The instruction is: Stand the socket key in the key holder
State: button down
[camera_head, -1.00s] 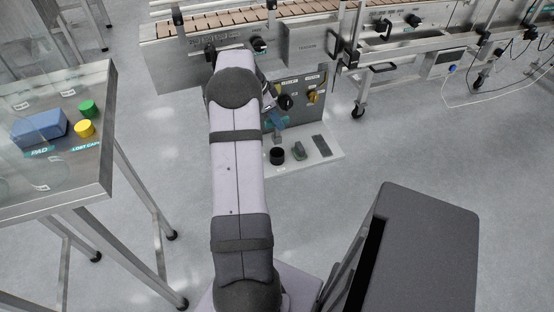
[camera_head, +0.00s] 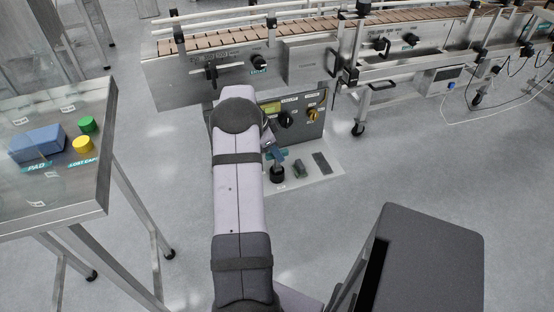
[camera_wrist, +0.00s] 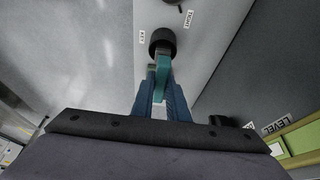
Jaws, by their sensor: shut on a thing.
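The socket key has a teal handle (camera_wrist: 162,68), which my gripper (camera_wrist: 161,92) grips between its blue fingers. The key's far end is at the mouth of the black round key holder (camera_wrist: 162,41), beside the KEY label. I cannot tell how far into the holder it reaches. In the head view, my gripper (camera_head: 273,150) and the teal key (camera_head: 279,155) are just above the key holder (camera_head: 278,174), partly hidden by my arm.
A dark block (camera_head: 300,169) and a flat dark pad (camera_head: 322,162) lie right of the holder on the pale plate. Behind stands a control panel (camera_head: 290,115) with knobs, below the conveyor (camera_head: 230,38).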

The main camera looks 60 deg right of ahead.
aim_at(277, 166)
jog(key=shift+f, duration=1.5)
jog(key=shift+f, duration=0.1)
jog(key=shift+f+b, duration=0.15)
jog(key=shift+b, duration=0.25)
jog(key=c, duration=1.7)
grip_release()
jog(key=shift+c, duration=0.2)
jog(key=shift+r, duration=0.2)
jog(key=p+v, duration=0.2)
jog(key=v, duration=1)
